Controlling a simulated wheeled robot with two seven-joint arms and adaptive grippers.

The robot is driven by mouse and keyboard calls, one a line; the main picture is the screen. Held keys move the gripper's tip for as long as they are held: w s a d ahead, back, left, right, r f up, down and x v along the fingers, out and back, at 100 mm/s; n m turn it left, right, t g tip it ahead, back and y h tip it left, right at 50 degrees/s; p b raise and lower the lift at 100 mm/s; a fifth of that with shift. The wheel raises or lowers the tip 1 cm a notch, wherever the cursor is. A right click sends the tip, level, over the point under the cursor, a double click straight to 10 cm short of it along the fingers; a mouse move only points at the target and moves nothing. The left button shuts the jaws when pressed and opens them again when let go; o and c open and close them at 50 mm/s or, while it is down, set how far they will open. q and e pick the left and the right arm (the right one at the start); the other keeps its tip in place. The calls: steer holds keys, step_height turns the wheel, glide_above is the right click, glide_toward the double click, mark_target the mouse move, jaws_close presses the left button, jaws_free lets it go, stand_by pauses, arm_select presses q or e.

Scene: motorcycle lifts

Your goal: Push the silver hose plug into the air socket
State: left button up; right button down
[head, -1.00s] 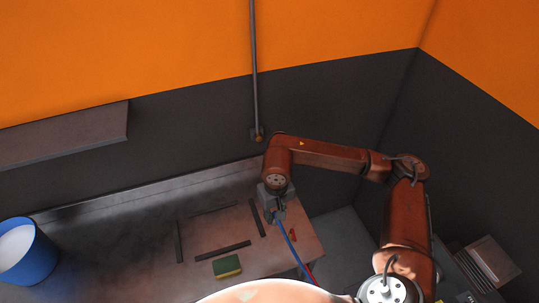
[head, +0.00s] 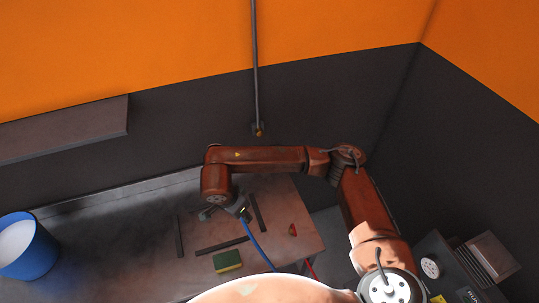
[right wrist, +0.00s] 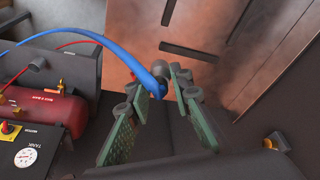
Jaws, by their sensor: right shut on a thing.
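My right gripper (head: 243,213) is shut on the end of the blue hose (head: 254,242) above the bench, and the hose hangs from it toward the front. In the right wrist view the green-padded fingers of this gripper (right wrist: 168,84) close around the end of the blue hose (right wrist: 105,40). The silver plug is mostly hidden between the fingertips; only a dark grey rounded bit shows there. A small brass fitting, which looks like the air socket (head: 259,132), sits on the dark wall at the pipe's lower end, apart from the gripper. My left gripper is out of view.
The bench (head: 110,240) carries dark strips (head: 222,247), a green and yellow sponge (head: 227,261) and a small red item (head: 293,230). A blue bucket (head: 35,255) stands at left. A red tank (right wrist: 40,105) with a gauge shows in the right wrist view.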

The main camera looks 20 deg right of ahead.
steer(key=w+d+r+m+g+y, duration=0.1)
steer(key=w+d+m+g+y, duration=0.45)
steer(key=m, duration=1.15)
steer(key=w+d+r+m+g+y, duration=0.1)
steer(key=w+d+r+m+y, duration=0.15)
steer(key=w+d+m, duration=1)
steer(key=s+d+r+m+t, duration=0.1)
steer(key=s+d+m+t, duration=0.3)
steer(key=d+m+t, duration=0.6)
steer(key=s+d+m+t, duration=0.3)
steer(key=d+m+t, duration=0.35)
steer(key=m, duration=0.75)
steer(key=a+f+m+t+h, duration=0.3)
steer(key=a+f, duration=0.1)
steer(key=a, duration=0.3)
steer(key=s+a+f+m+t+h, duration=0.1)
steer(key=a+f+m+t+h, duration=0.2)
steer(key=a+f, duration=0.2)
steer(key=shift+s+a+m+t, duration=0.15)
steer(key=shift+a+m+t, duration=0.2)
steer(key=shift+a, duration=1.35)
steer(key=shift+a+f, duration=0.1)
steer(key=shift+f, duration=0.05)
